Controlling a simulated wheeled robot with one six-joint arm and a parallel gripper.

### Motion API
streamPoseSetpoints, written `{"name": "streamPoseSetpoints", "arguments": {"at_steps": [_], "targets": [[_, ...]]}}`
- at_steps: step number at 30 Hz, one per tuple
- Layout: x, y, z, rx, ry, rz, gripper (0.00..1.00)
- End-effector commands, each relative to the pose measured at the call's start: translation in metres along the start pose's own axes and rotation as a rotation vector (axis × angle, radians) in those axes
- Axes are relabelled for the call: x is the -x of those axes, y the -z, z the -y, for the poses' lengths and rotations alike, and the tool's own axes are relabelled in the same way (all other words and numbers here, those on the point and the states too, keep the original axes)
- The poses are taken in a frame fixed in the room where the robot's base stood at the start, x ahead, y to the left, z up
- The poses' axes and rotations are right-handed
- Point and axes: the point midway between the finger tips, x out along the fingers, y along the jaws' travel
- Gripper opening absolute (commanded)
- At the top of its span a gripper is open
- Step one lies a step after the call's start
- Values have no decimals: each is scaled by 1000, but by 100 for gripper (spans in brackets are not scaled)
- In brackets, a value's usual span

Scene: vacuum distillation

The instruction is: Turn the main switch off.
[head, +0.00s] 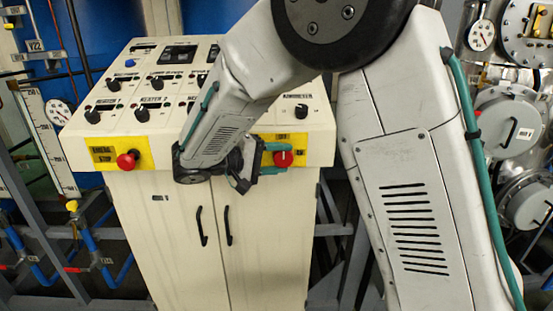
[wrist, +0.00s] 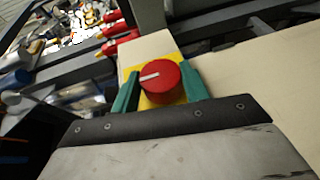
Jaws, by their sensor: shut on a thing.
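The main switch is a red round knob (head: 283,159) on a yellow plate (head: 305,148) at the right end of the cabinet's front strip. In the wrist view the red knob (wrist: 161,82) has a white pointer line, lying nearly level and slightly tilted up to the right. My gripper (head: 275,158) reaches it from the left in the head view. Its green fingers are on either side of the knob in the wrist view (wrist: 160,88), shut on it. Part of the yellow plate is hidden behind the fingers and arm.
A red emergency stop button (head: 127,160) sits on another yellow plate at the left of the cabinet (head: 180,240). Several black knobs are on the sloped panel above. Pipes and blue valves stand left, gauges and round flanges (head: 525,133) right.

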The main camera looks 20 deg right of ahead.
Motion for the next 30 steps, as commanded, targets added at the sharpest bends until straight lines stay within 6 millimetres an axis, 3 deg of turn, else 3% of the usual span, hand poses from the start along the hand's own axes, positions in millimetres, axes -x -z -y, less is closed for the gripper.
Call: {"name": "streamPoseSetpoints", "arguments": {"at_steps": [1,2,3,4,14,24,30], "targets": [[0,0,0,1,1,-1,22],[0,0,0,1,1,-1,53],[0,0,0,1,1,-1,64],[0,0,0,1,1,-1,66],[4,0,0,0,1,0,66],[58,1,1,1,1,-3,66],[76,1,0,1,2,0,66]]}}
